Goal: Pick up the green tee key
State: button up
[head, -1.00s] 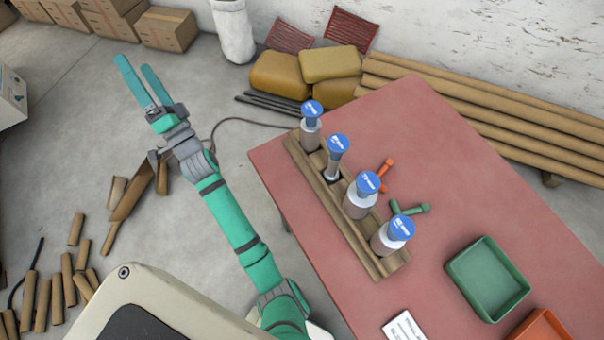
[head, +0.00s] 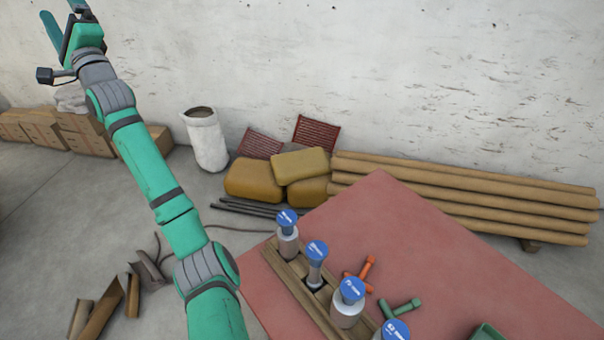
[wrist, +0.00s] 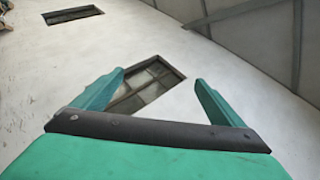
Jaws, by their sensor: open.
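The green tee key (head: 400,308) lies on the red table (head: 440,262), to the right of the wooden rack. An orange tee key (head: 362,274) lies just behind it. My gripper (head: 62,22) is raised high at the upper left of the head view, far from the table and partly cut off by the frame edge. In the wrist view, the two teal fingers (wrist: 158,92) stand apart with nothing between them. That view faces a pale wall with windows, and the green tee key is not in it.
A wooden rack (head: 298,285) with several blue-capped cylinders stands along the table's left side. The green tray (head: 487,332) shows at the bottom edge. Cardboard tubes (head: 465,200), tan sacks (head: 254,181) and a white bin (head: 207,145) lie behind the table.

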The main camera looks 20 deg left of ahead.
jog(key=w+d+r+g, duration=0.2)
jog(key=d+r, duration=0.1)
jog(key=r, duration=0.8)
jog(key=w+d+f+n+g+h, duration=0.1)
jog(key=w+d+n+g, duration=0.1)
jog(key=w+d, duration=0.35)
jog(key=w+d+f+g+h, duration=0.1)
jog(key=w+d+f+h, duration=0.35)
jog(key=d+f, duration=1.3)
jog(key=w+d+f+g+h, duration=0.1)
jog(key=d+f+h, duration=0.7)
jog(key=d+f, duration=0.95)
jog(key=m+g+h, duration=0.2)
jog(key=g+h, duration=0.5)
jog(key=h, duration=0.2)
send_over(391, 314)
jog(key=f, duration=3.2)
jog(key=shift+w+a+f, duration=0.15)
jog(key=shift+w+f, duration=0.05)
jog(key=shift+w, duration=0.05)
jog(key=shift+s+d+f, duration=0.1)
jog(key=shift+f, duration=1.35)
jog(key=shift+s+d+f, duration=0.1)
jog(key=shift+f, duration=1.3)
